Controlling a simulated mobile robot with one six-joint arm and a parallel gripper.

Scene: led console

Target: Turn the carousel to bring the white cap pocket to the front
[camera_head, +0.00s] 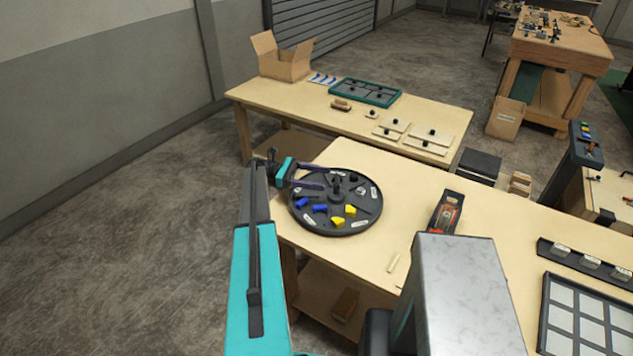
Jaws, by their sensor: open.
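The carousel (366,212) is a round black disc on the near left part of the light wooden table. A dark upright knob (336,190) stands at its middle. White labels lie around its top. Blue pieces (320,209) sit at its left and front left, and yellow pieces (350,211) at its front right. Small dark and pale pieces sit at the back and right; I cannot tell which is the white cap. My gripper (324,179) reaches in from the left with its fingers apart, over the carousel's back left, near the knob. I cannot tell whether it touches anything.
A red and black tool (446,213) lies right of the carousel. A compartment tray (545,312) and a labelled rack (551,249) are at the right. Another table (300,103) behind carries a cardboard box (283,62) and a green tray (336,92). Bare tabletop lies behind the carousel.

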